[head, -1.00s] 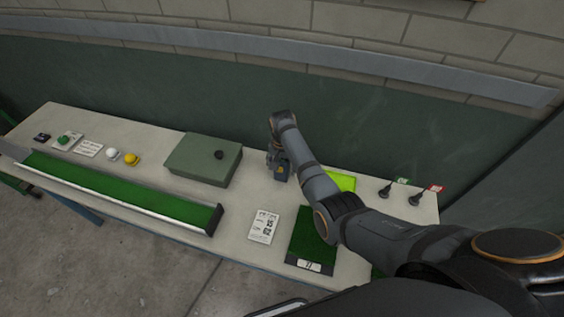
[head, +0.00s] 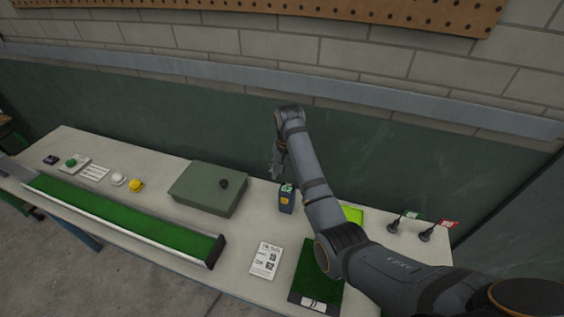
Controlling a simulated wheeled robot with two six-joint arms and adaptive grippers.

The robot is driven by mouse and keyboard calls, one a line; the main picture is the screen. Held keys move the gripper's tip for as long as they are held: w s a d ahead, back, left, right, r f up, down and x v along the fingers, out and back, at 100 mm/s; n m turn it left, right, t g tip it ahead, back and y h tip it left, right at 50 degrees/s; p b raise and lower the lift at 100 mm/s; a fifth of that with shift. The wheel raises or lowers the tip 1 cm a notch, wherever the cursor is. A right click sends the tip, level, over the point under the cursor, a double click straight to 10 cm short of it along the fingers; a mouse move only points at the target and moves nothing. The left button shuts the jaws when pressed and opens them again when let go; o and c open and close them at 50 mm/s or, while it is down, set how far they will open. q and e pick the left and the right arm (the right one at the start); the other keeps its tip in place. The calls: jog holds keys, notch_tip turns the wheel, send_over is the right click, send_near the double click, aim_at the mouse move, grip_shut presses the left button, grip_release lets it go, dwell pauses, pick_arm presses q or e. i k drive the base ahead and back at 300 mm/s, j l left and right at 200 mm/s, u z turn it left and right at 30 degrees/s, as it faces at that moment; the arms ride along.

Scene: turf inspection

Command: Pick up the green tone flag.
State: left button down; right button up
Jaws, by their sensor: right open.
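The green tone flag (head: 411,215) stands on a small black base (head: 393,226) near the back right of the bench, right of my right forearm. A similar red flag (head: 447,224) on a black base stands just right of it. My right gripper (head: 276,172) is open and hangs in the air behind the bench's middle, well left of the green flag and apart from it. It is small and dark, and its fingers are hard to make out. My left gripper is out of view.
A dark handheld meter (head: 287,199) stands below my right gripper, beside a green case (head: 208,190). A long turf channel (head: 125,218) lies in front. A score card (head: 265,261), turf sample (head: 318,270) and yellow-green sheet (head: 352,215) lie around my right arm.

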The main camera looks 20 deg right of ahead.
aim_at(392, 228)
jog(key=k, duration=1.5)
